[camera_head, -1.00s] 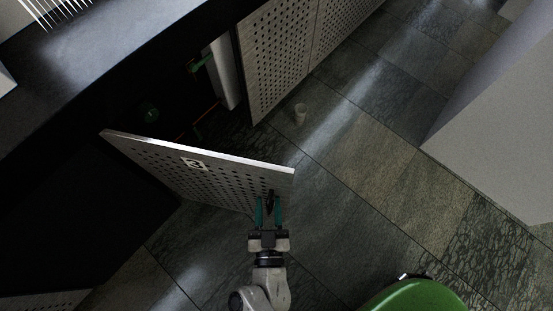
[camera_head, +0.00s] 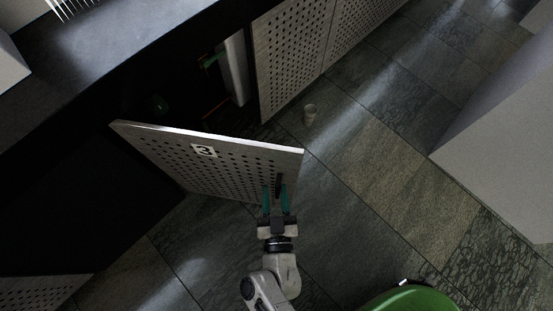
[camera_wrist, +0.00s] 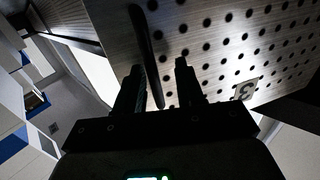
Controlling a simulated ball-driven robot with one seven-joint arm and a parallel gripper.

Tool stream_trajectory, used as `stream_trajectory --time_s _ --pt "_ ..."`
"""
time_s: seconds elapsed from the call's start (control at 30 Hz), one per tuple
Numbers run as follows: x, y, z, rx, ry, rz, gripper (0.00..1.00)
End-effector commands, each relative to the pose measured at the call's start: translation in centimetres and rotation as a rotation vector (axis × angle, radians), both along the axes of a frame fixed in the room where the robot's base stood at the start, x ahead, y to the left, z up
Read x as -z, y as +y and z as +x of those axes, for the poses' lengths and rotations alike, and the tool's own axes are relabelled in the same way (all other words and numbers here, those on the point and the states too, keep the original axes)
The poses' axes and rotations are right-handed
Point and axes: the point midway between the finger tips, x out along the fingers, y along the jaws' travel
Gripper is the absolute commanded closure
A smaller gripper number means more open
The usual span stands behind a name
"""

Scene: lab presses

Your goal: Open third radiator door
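The third radiator door (camera_head: 228,165) is a perforated pale panel with a "3" label (camera_head: 204,151). It stands swung out from the dark counter front, with the space behind it exposed. It also shows in the wrist view (camera_wrist: 215,40). Its dark bar handle (camera_head: 279,184) is near the free edge; in the wrist view the handle (camera_wrist: 147,50) runs down between the fingertips. My gripper (camera_head: 276,200) is at the handle, with its teal fingers on either side of it. In the wrist view the fingers (camera_wrist: 160,80) are apart, with gaps beside the handle.
Inside the opening are a white radiator part (camera_head: 237,70) and a green valve (camera_head: 157,104). Another perforated door (camera_head: 290,50) is closed beyond it. A grey block (camera_head: 500,150) is at right, a green rounded object (camera_head: 415,300) at the bottom.

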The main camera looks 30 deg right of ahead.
Motion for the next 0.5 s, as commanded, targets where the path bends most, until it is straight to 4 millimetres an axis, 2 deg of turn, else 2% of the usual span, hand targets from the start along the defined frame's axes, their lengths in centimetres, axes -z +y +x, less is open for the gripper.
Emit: stream_trajectory --time_s 0.5 --pt "0.1 2.6 -2.2 -0.001 0.001 0.002 0.62"
